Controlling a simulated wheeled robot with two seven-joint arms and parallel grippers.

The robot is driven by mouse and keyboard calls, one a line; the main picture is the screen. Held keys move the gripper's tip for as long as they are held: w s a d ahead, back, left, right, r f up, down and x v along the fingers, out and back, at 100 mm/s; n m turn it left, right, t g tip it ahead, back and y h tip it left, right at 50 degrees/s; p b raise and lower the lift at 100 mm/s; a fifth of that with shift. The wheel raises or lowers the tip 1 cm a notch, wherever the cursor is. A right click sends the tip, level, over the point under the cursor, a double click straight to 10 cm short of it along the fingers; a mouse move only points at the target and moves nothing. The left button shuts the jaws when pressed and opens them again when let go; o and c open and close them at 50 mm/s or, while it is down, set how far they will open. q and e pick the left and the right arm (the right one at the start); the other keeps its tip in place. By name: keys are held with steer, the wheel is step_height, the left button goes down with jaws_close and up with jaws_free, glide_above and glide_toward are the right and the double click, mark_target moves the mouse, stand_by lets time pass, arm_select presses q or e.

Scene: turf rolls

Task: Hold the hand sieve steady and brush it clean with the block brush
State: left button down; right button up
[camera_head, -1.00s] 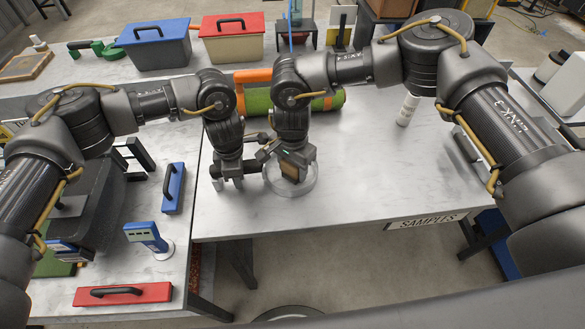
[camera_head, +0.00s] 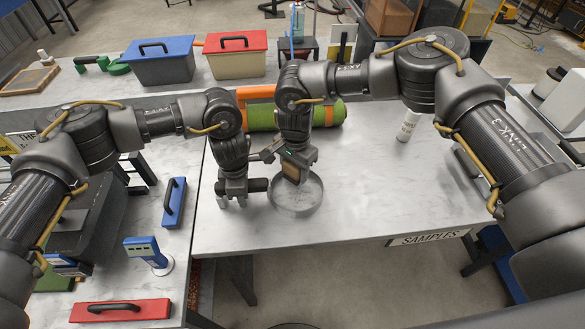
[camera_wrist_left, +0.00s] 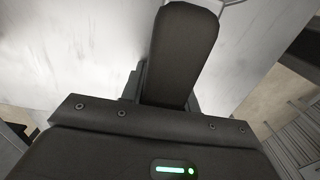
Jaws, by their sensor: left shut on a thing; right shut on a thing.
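The hand sieve (camera_head: 297,209) is a round, shallow grey ring over the middle table, with its dark handle to the left. The brush is at the far side of the sieve ring. Whether its bristles touch the mesh cannot be told. The ring is not visible in the left wrist view.
A green roll (camera_head: 262,118) lies behind the grippers. A white bottle (camera_head: 408,125) stands at the right. Blue (camera_head: 158,70) and red-lidded (camera_head: 238,64) boxes stand at the back. The table (camera_head: 365,190) is clear right of the sieve.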

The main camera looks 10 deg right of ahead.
mark_target(299, 179)
steer(key=shift+s+d+f, duration=0.15)
steer(key=shift+s+d, duration=0.1)
steer(key=shift+s, duration=0.5)
steer(key=shift+s+d+f, duration=0.1)
steer(key=shift+s+d, duration=0.15)
steer(key=shift+s, duration=0.45)
steer(key=shift+s+r, duration=0.1)
steer(key=shift+s, duration=0.4)
steer(key=shift+a, duration=0.1)
steer(key=shift+s+a, duration=0.1)
steer(key=shift+s, duration=1.75)
steer(key=shift+f, duration=0.2)
